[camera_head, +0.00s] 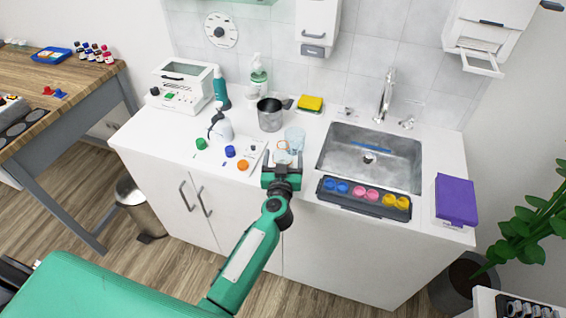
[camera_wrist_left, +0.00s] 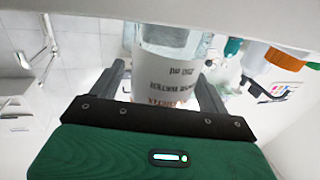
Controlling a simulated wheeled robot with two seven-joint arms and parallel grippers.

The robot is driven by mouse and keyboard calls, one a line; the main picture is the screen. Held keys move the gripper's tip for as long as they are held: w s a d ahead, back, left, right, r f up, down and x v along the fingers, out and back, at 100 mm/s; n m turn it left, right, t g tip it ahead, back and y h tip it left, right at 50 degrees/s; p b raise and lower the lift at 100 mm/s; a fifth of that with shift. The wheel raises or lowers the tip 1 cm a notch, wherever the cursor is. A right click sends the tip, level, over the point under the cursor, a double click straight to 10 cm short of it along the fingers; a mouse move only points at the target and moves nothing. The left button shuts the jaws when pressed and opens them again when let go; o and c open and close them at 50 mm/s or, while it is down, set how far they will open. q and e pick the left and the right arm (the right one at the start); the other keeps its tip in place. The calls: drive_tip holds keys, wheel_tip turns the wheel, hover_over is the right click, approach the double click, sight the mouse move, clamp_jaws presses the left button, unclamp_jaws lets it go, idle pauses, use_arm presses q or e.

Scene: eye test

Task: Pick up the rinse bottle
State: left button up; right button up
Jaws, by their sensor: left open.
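A clear bottle (camera_head: 294,137) with a printed label stands on the white counter, left of the sink. In the left wrist view the same clear bottle (camera_wrist_left: 168,70) shows "250 ml" and partly covered lettering that seems to read rinse water. My left gripper (camera_head: 282,163) is at the counter's front edge, on the near side of this bottle. In the left wrist view my left gripper (camera_wrist_left: 162,88) is open, with the bottle between its two fingers. The fingers do not look closed on it. The lower label is partly hidden by the gripper. My right gripper is out of view.
Beside the bottle are a dark metal cup (camera_head: 270,115), a white spray bottle (camera_head: 221,129) and green, blue and orange (camera_head: 243,165) caps. A tray of coloured cups (camera_head: 363,198) lies before the sink (camera_head: 370,157). A purple box (camera_head: 456,199) stands at right.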

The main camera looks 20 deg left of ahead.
use_arm(q)
drive_tip(key=shift+w+a, duration=0.15)
drive_tip(key=shift+w, duration=0.45)
drive_tip(key=c, duration=1.1)
drive_tip(key=shift+c, duration=0.2)
drive_tip(key=shift+r, duration=0.1)
